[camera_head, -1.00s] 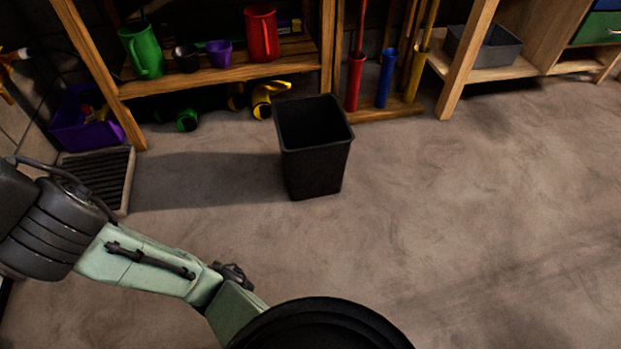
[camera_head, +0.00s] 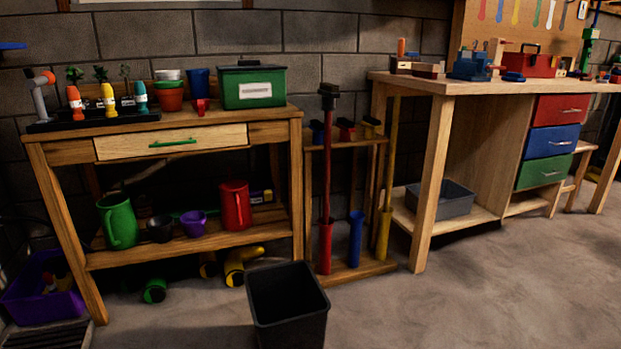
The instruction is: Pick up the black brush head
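A black brush head (camera_head: 328,91) sits upright at the top of a red pole (camera_head: 327,180). The pole's lower end stands in a red tube holder (camera_head: 326,248) on the wooden rack (camera_head: 345,272) between the two benches. My gripper and arm are out of view.
A black bin (camera_head: 290,318) stands on the floor in front of the rack. The potting bench (camera_head: 200,247) is to the left. The workbench (camera_head: 434,170) is to the right. Open concrete floor lies at the lower right.

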